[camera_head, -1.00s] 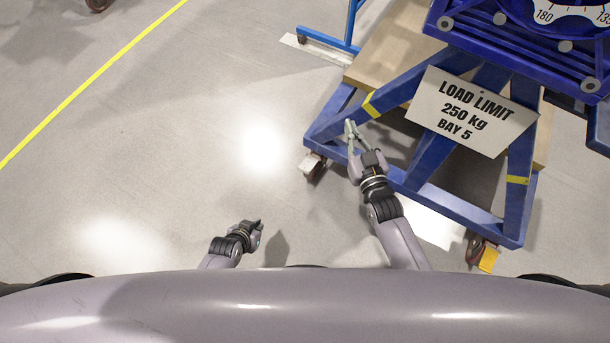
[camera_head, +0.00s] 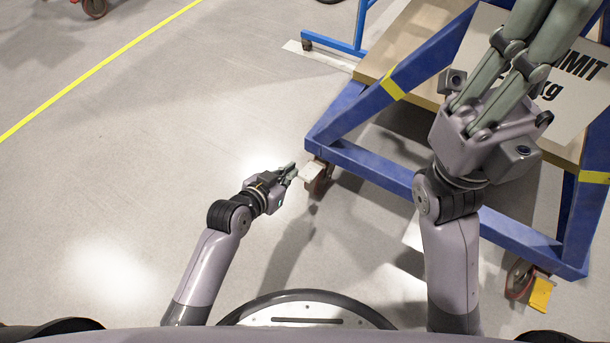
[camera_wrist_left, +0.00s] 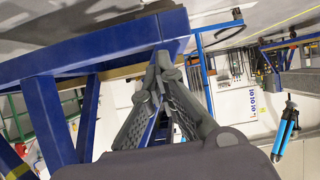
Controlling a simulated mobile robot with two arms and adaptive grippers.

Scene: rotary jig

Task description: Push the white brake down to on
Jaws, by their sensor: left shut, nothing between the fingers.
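The white brake (camera_head: 311,173) is a pale pedal on the caster at the near left corner of the blue frame. My left gripper (camera_head: 290,171) is shut and empty. In the head view its tips are just left of the brake; I cannot tell whether they touch it. In the left wrist view the fingers (camera_wrist_left: 163,62) meet at their tips beside the blue frame (camera_wrist_left: 100,45), and the brake does not show. My right gripper (camera_head: 528,30) is raised large in front of the frame, its fingertips cut off by the top edge.
The blue frame (camera_head: 380,165) carries a load limit sign (camera_head: 575,95), partly hidden by my right gripper. Another caster with a yellow pedal (camera_head: 540,294) is at its near right corner. A blue stand (camera_head: 335,45) is behind. Floor on the left is clear up to the yellow line (camera_head: 100,68).

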